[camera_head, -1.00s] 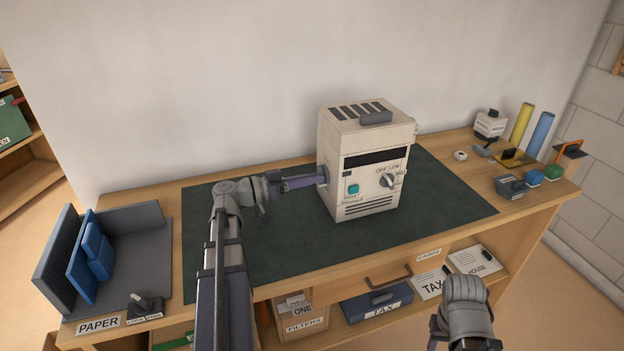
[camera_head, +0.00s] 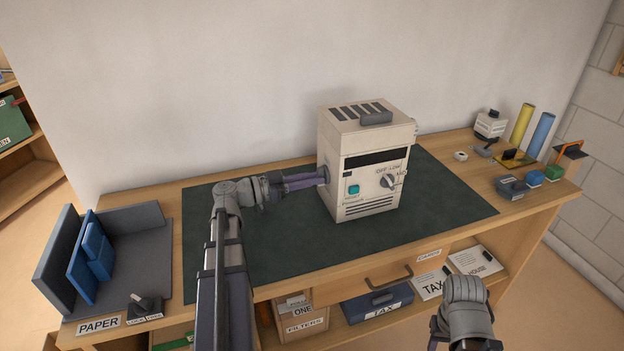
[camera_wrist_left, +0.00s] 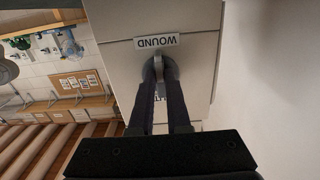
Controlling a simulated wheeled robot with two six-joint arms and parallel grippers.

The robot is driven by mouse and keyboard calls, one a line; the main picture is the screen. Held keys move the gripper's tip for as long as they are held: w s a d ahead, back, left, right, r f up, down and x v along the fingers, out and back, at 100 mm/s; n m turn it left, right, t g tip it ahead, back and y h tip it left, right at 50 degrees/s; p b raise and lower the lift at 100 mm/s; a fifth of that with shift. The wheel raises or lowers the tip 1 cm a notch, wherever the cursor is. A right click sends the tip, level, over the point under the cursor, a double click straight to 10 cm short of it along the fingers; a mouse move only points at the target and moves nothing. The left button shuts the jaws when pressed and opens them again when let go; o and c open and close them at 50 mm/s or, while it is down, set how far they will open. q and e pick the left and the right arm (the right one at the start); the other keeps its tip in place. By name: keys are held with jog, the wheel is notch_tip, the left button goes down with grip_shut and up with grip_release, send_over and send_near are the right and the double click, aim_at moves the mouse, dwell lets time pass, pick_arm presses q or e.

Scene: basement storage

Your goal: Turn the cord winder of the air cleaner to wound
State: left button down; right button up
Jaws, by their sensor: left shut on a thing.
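The air cleaner (camera_head: 365,160) is a cream box with a top handle, a dark strip, a teal button and a front dial, upright on the dark green mat (camera_head: 265,235). Its cord winder (camera_wrist_left: 158,66) is a small grey knob on its left side; a WOUND label (camera_wrist_left: 157,41) appears upside down beside it in the left wrist view. My left gripper (camera_head: 320,177) reaches that side from the left and is shut on the winder, its two dark fingers on either side of the knob. Another label is mostly hidden behind the fingers.
Blue and grey folders in a grey holder (camera_head: 135,216) stand at the left end. Small blocks, a yellow tube (camera_head: 521,126) and a blue tube (camera_head: 541,136) stand at the right end. The mat around the cleaner is clear. The lower shelf holds boxes and papers.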

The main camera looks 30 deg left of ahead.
pick_arm(q)
jog(key=shift+f, duration=0.1)
jog(key=c, duration=0.9)
grip_release()
jog(key=shift+s+a, duration=0.1)
jog(key=v, duration=0.7)
jog(key=shift+s+a, duration=0.2)
